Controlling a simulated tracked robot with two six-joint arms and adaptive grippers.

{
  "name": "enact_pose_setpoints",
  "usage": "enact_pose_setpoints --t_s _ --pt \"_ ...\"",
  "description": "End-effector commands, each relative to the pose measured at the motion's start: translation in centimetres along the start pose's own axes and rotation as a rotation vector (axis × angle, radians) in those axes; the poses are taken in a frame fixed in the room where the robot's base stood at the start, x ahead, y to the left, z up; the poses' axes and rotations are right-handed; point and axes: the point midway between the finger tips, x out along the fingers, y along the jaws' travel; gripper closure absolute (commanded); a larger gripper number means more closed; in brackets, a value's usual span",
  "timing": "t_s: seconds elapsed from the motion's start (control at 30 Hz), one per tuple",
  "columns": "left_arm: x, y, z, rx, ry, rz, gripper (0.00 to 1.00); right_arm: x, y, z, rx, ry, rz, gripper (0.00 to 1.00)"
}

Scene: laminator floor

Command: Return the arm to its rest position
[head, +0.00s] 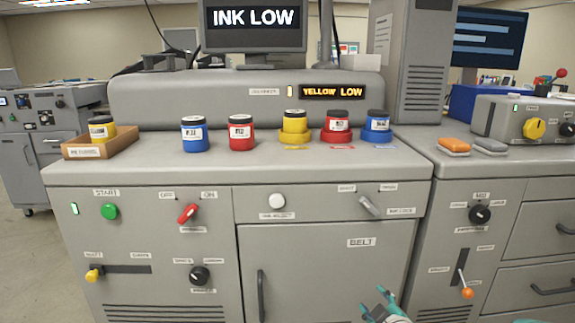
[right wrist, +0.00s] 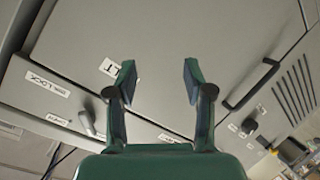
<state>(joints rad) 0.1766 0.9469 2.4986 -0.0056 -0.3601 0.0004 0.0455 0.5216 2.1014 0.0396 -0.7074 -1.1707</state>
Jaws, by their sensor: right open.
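My right gripper (head: 382,298) shows low in the head view, in front of the lower part of the BELT door (head: 330,268). Its fingers are apart. In the right wrist view the gripper (right wrist: 158,78) is open, with nothing between its fingers. The grey cabinet front with its labels and a dark handle shows beyond the fingers. My left gripper is in neither view.
On the counter (head: 260,168) stand blue (head: 195,134), red (head: 241,132) and yellow (head: 294,121) jars, among others. A wooden tray (head: 76,149) holds a yellow jar at left. A lever with an orange knob (head: 467,293) juts out right of my gripper.

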Motion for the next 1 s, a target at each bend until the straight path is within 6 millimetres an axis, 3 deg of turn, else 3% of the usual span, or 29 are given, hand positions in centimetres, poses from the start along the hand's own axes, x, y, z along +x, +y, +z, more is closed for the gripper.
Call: enact_pose_setpoints --t_s 0.03,0.17,0.27,0.4,0.53,0.6,0.7,0.83,0.87,0.9,1.0 --pt "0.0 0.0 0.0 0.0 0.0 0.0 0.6 0.2 -3.5 2.6 0.026 -0.051 -0.074 0.48" --pt "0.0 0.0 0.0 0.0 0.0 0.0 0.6 -1.0 -11.6 8.4 0.137 -0.182 -0.252 0.48" --pt "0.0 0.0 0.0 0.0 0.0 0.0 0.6 -3.3 -17.9 12.3 0.256 -0.301 -0.387 0.48" --pt "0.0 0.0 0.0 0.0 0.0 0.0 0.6 -8.5 -25.8 16.6 0.461 -0.502 -0.556 0.48" --pt "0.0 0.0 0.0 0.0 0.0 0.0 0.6 -14.0 -31.2 18.8 0.655 -0.704 -0.664 0.48" --pt "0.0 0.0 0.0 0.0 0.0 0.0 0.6 -16.8 -33.2 19.3 0.759 -0.813 -0.696 0.48" --pt "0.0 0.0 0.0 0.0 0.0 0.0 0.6 -19.4 -34.3 19.4 0.9 -0.943 -0.693 0.48" --pt "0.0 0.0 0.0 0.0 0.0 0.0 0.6 -20.6 -34.8 19.5 1.071 -1.07 -0.635 0.48" --pt "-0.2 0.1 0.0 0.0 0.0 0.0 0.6 -20.6 -34.7 19.4 1.108 -1.088 -0.615 0.48" --pt "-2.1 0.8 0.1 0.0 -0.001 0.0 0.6 -21.3 -33.3 17.9 1.098 -1.081 -0.619 0.48" --pt "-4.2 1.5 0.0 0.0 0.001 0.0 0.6 -22.0 -31.9 16.5 1.096 -1.079 -0.62 0.48"
